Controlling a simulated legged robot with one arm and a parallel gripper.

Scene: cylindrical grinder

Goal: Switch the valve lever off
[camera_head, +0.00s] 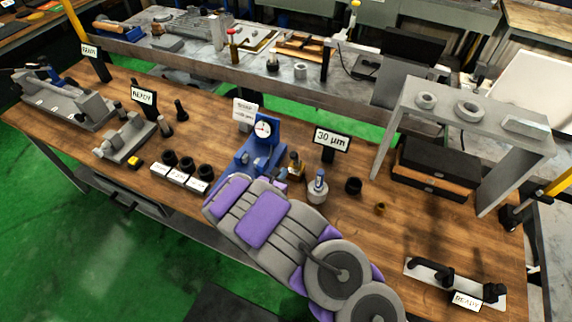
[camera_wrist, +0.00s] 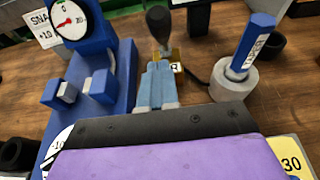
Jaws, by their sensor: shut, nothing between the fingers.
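A small brass valve body (camera_head: 295,173) stands on the wooden bench, just right of the blue dial gauge stand, with a black-knobbed lever (camera_head: 294,159) on it. In the wrist view the lever's black knob (camera_wrist: 158,22) stands upright on a thin stem, and the brass body (camera_wrist: 178,57) with a small lettered tag is partly hidden behind my fingers. My gripper (camera_wrist: 157,70) is shut and empty, its pale blue fingers together directly in front of the lever's stem. Whether they touch it cannot be told. In the head view my arm reaches in from below, right up to the valve.
The blue gauge stand (camera_wrist: 88,60) rises close left of my fingers. A grey round holder (camera_wrist: 234,80) with a blue marker-like piece stands close right. Black rings (camera_head: 187,164) lie to the left, and a grey raised shelf (camera_head: 465,110) stands to the right.

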